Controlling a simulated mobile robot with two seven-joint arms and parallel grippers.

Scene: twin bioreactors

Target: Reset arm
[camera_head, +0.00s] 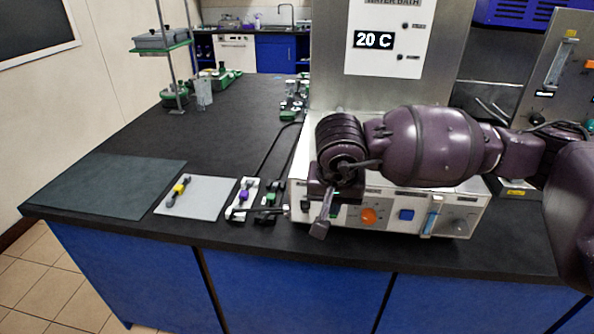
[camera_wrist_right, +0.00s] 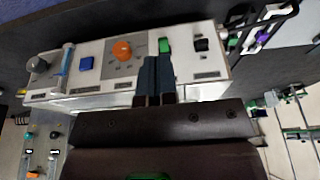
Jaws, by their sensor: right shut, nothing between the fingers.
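My right gripper (camera_head: 321,226) hangs in front of the left part of the white control panel (camera_head: 385,208), its fingers pointing down. In the right wrist view the fingers (camera_wrist_right: 155,75) are together and empty, close to the panel between an orange knob (camera_wrist_right: 122,50) and a green switch (camera_wrist_right: 164,45). I cannot tell whether the fingertips touch the panel. My right arm (camera_head: 430,145) reaches in from the right across the unit and hides part of its top. My left gripper is not in view.
A grey mat with a yellow-marked tool (camera_head: 179,189) lies left of the panel, beside clamps with purple (camera_head: 243,195) and green parts. A water bath display (camera_head: 374,40) reading 20 C stands behind my arm. The bench (camera_head: 215,135) is clear at middle left.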

